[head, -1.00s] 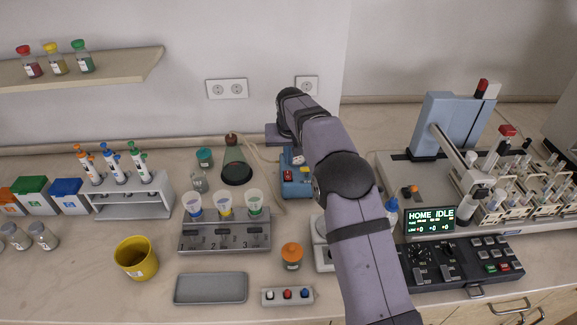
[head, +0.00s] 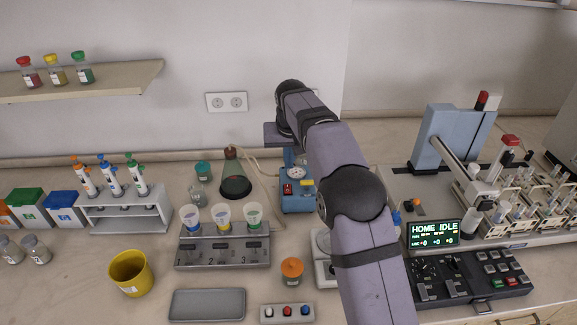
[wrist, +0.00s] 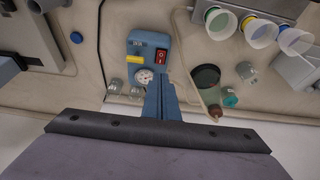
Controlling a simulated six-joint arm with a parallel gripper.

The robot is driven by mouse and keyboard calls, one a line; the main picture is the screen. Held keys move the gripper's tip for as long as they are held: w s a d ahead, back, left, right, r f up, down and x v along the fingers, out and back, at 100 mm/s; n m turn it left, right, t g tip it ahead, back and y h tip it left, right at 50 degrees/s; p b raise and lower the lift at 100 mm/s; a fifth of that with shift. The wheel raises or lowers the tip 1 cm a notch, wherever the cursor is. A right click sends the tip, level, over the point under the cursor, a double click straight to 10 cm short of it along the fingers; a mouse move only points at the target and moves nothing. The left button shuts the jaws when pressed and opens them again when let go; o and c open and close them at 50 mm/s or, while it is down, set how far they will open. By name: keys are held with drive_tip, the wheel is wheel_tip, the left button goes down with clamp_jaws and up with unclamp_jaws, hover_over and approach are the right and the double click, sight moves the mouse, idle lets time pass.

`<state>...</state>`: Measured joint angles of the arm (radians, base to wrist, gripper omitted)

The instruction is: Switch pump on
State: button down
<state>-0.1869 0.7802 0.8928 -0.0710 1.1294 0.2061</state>
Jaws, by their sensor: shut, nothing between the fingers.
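The pump is a small blue box (head: 296,203) on the bench behind the sample cups, with a round white gauge, a red rocker switch (head: 287,189) and a yellow label. The wrist view shows the pump (wrist: 134,48) from above, with its red switch (wrist: 160,57) on a dark plate. My gripper (head: 288,164) is shut and empty. It points down just above and behind the pump in the head view. In the wrist view, my blue fingers (wrist: 158,76) end beside the gauge, close to the switch. Contact cannot be told, nor can the switch's position.
A stoppered flask (head: 235,180) with tubing stands left of the pump. A rack with cups (head: 245,254) is in front on the left. The spectrometer display (head: 436,234) reads HOME IDLE. Two wall sockets are behind. My arm hides bench space right of the pump.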

drive_tip(key=shift+w+a+r+b, duration=0.1)
drive_tip(key=shift+w+r+b, duration=0.45)
drive_tip(key=shift+w, duration=0.25)
drive_tip(key=p, duration=0.5)
hover_over(287, 184)
drive_tip(key=s, duration=0.2)
wheel_tip(287, 184, down, 12)
drive_tip(key=shift+w+r, duration=0.15)
drive_tip(key=shift+x, duration=0.8)
